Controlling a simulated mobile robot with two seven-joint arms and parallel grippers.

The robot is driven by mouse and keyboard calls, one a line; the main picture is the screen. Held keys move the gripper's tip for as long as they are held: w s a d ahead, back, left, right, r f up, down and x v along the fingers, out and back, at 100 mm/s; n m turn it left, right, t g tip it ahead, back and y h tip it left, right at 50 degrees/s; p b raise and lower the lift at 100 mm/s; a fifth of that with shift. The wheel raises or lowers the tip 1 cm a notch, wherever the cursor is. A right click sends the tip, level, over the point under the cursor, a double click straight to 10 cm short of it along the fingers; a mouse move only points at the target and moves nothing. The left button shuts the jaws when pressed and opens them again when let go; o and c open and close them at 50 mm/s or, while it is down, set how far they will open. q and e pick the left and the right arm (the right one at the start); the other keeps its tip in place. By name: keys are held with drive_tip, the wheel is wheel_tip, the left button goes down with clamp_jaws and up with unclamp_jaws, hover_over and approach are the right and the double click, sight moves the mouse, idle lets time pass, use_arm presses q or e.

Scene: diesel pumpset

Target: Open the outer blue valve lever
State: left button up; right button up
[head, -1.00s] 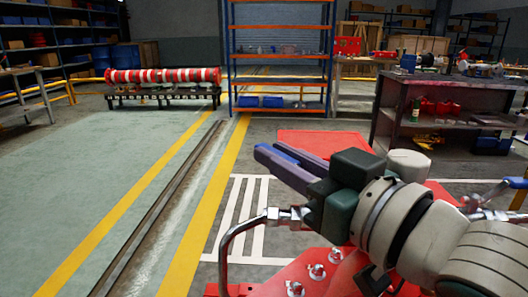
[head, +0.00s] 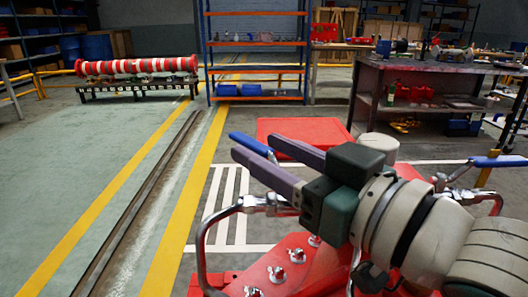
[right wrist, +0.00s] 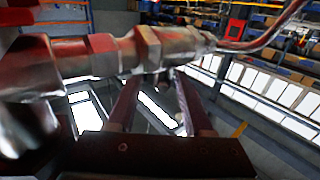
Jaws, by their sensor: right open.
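A blue valve lever (head: 252,144) shows in the head view between and just beyond the fingertips of my right gripper (head: 258,152). Its handle slants down to the right and its lower part is hidden behind a finger. The metal valve and bent pipe (head: 262,204) sit below the gripper. The right gripper is open; I cannot tell whether a finger touches the lever. In the right wrist view, the open fingers (right wrist: 158,84) lie behind a metal pipe fitting (right wrist: 148,46), and no blue handle shows. A second blue lever (head: 498,161) is at the right. My left gripper is not in view.
The red pumpset base (head: 290,262) with several bolts lies below my arm. A red panel (head: 300,132) lies beyond the gripper. A dark workbench (head: 430,70) and an orange-shelved rack (head: 257,70) stand further back.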

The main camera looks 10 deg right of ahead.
drive_tip(key=v, duration=0.7)
drive_tip(key=shift+s+d, duration=0.1)
drive_tip(key=shift+s, duration=0.05)
